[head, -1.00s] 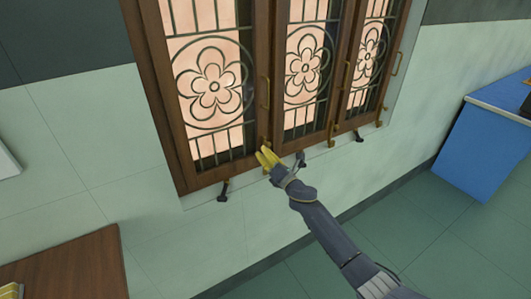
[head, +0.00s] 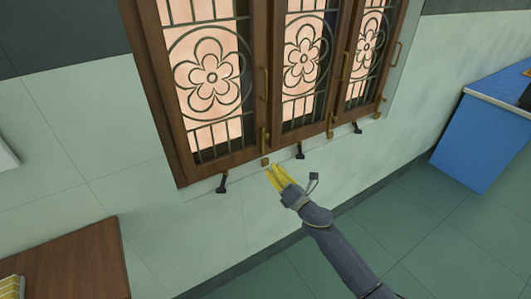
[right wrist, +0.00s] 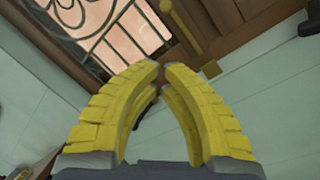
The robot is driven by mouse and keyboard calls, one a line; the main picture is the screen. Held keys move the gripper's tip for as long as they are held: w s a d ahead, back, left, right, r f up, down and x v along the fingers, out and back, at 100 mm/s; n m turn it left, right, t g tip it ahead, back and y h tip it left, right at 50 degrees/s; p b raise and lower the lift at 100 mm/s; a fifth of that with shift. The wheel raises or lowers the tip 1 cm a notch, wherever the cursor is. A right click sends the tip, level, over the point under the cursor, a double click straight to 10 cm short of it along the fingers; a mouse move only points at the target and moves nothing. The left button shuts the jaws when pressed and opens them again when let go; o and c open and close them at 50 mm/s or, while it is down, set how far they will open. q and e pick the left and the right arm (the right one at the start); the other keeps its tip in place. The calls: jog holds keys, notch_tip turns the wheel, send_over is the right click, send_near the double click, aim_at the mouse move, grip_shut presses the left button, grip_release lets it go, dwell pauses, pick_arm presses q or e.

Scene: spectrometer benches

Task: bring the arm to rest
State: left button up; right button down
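My right gripper (head: 274,167) is in front of the wall, just below the lower frame of a brown wooden window (head: 225,163). Its yellow fingers also show in the right wrist view (right wrist: 162,68), where their tips almost meet with nothing held between them. A small brass fitting (head: 265,161) sits just above the fingertips in the head view, apart from them as far as I can tell. My right arm reaches in from the bottom right. My left gripper is not in view.
The window has flower grilles, brass handles (head: 262,88) and dark stays (head: 222,184) below it. A brown table (head: 75,262) with a yellow item (head: 10,287) stands at bottom left. A blue bench (head: 480,135) stands at right. The green floor (head: 430,235) between is clear.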

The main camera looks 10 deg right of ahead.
jog(key=d+f+m+g+h, duration=0.1)
jog(key=d+f+m+h, duration=0.25)
jog(key=f+m, duration=0.4)
jog(key=d+f+m+g+h, duration=0.15)
jog(key=d+f+m, duration=0.3)
jog(key=f, duration=0.55)
jog(key=s+d+f+m+g+h, duration=0.15)
jog(key=s+d+f+m, duration=0.35)
jog(key=f, duration=0.7)
jog(key=s+d+f+m+g+h, duration=0.1)
jog(key=s+f+m+g, duration=0.25)
jog(key=s+f, duration=0.6)
jog(key=s+d+f+m+g+h, duration=0.2)
jog(key=s+f+m+g, duration=0.3)
jog(key=s+f, duration=1.4)
jog(key=s+a+f+m+g, duration=0.1)
jog(key=s+f+g, duration=0.1)
jog(key=s, duration=1.4)
jog(key=s+a+f+m+g, duration=0.1)
jog(key=s+f, duration=0.3)
jog(key=s, duration=1.1)
jog(key=shift+s+a+m+g, duration=0.15)
jog(key=shift+s+m+g, duration=0.2)
jog(key=shift+s+g, duration=0.1)
jog(key=shift+y, duration=0.25)
